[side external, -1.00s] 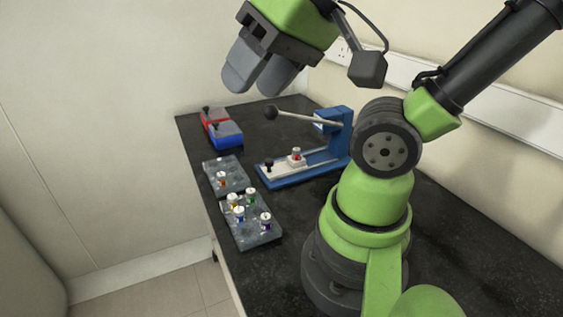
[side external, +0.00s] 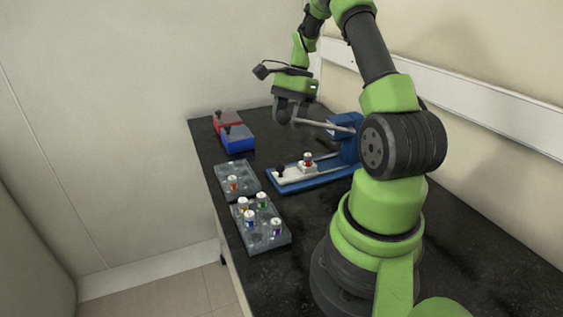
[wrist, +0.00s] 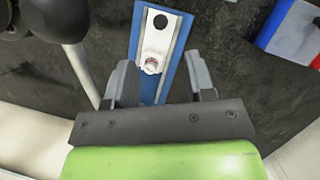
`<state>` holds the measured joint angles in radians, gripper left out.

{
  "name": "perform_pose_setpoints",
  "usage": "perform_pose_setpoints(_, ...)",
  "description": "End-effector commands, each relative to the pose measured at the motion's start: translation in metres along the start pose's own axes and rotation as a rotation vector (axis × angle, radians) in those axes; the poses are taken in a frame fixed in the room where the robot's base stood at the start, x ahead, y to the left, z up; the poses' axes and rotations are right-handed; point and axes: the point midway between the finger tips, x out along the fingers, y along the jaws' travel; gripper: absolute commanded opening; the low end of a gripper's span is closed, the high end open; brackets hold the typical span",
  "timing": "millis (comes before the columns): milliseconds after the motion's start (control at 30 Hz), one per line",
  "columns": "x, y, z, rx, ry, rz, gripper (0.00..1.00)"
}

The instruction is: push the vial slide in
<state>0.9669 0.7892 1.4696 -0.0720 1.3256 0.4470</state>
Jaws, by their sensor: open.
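The white vial slide (side external: 291,176) lies on the blue base of the press (side external: 327,179), its outer end with a black knob (side external: 281,170) away from the blue upright. A vial with a red band (side external: 308,161) stands on the slide; in the wrist view its top (wrist: 152,66) shows. My gripper (side external: 291,117) is above the press, near its lever. In the wrist view my open gripper (wrist: 159,62) has its fingers on either side of the slide and vial, with nothing between them held. The slide's inner end is partly hidden by the gripper in the wrist view.
The press's lever (side external: 322,124) reaches out beside my gripper; its rod (wrist: 82,72) passes left of my fingers. Two grey racks (side external: 240,167) (side external: 274,239), several vials in them, stand in front. A red box (side external: 226,117) and blue box (side external: 238,140) stand at the back left.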

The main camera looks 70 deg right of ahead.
Motion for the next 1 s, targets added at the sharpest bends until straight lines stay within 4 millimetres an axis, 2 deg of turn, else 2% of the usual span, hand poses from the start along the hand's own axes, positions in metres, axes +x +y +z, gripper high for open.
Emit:
perform_pose_setpoints(33, 0.009, 0.004, -0.008, 0.011, -0.026, -0.012, 0.5)
perform_pose_setpoints(133, 0.02, 0.006, -0.015, 0.012, -0.047, -0.03, 0.5)
perform_pose_setpoints(267, 0.034, 0.005, -0.014, 0.009, -0.051, -0.033, 0.5)
perform_pose_setpoints(500, 0.079, 0.004, -0.011, 0.008, -0.05, -0.029, 0.5)
perform_pose_setpoints(700, 0.107, 0.003, -0.01, 0.008, -0.048, -0.032, 0.5)
perform_pose_setpoints(1000, 0.117, 0.002, -0.01, 0.008, -0.045, -0.034, 0.5)
